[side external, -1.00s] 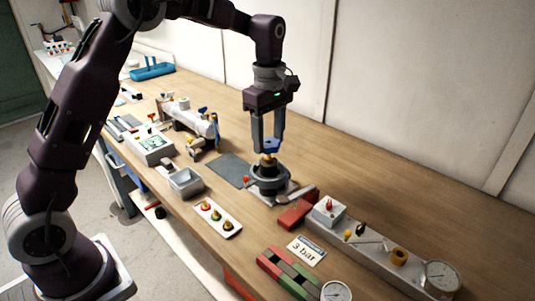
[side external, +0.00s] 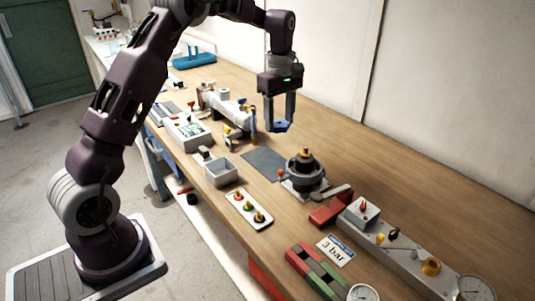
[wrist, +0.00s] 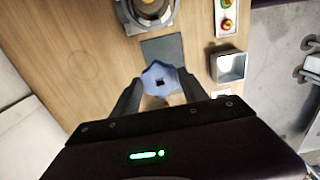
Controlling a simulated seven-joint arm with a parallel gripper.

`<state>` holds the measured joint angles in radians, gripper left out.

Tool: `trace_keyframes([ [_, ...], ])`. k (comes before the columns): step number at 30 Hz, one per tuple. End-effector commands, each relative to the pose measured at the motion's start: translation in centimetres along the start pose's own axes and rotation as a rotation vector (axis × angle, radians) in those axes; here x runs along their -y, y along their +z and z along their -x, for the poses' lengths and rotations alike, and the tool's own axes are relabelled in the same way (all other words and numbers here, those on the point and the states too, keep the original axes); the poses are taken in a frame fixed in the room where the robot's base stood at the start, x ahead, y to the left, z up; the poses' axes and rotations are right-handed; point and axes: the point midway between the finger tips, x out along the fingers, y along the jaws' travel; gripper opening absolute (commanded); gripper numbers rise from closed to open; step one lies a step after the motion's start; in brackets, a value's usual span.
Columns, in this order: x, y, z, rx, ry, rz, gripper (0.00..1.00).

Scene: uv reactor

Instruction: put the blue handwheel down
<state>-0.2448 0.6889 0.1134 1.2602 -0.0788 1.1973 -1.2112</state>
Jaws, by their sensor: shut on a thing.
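The blue handwheel (side external: 283,126) is a lobed knob with a square hole in its middle, seen face-on in the wrist view (wrist: 161,79). My gripper (side external: 279,122) is shut on it and holds it in the air above the bench, near a flat dark grey mat (side external: 265,163). In the wrist view the mat (wrist: 163,48) lies beyond the handwheel, and the two fingers grip the wheel from either side. The round dark valve body (side external: 305,170) with a brass stem on top stands right of the mat, apart from the handwheel.
A grey open box (side external: 220,174) and a white plate with coloured knobs (side external: 249,208) stand toward the front edge. A white pipe assembly (side external: 227,105) stands left of the mat. A red block (side external: 328,212) lies right of the valve. The wooden bench behind the mat is clear.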

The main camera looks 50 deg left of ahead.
Motion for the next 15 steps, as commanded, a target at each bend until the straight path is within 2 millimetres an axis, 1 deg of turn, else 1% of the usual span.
trace_keyframes([
  [1,0.2,-2.3,-0.7,0.0,-0.001,0.008,0.16],
  [3,0.5,-4.8,-1.5,0.001,-0.002,0.007,0.16],
  [6,0.9,-7.0,-2.2,0.0,0.0,0.002,0.16],
  [8,1.1,-7.7,-3.1,0.001,-0.003,0.002,0.16],
  [9,1.1,-7.8,-4.0,0.001,-0.003,0.0,0.16],
  [12,1.1,-7.8,-6.5,0.002,-0.005,-0.001,0.16],
  [15,1.1,-7.9,-8.2,0.0,-0.002,-0.001,0.16],
])
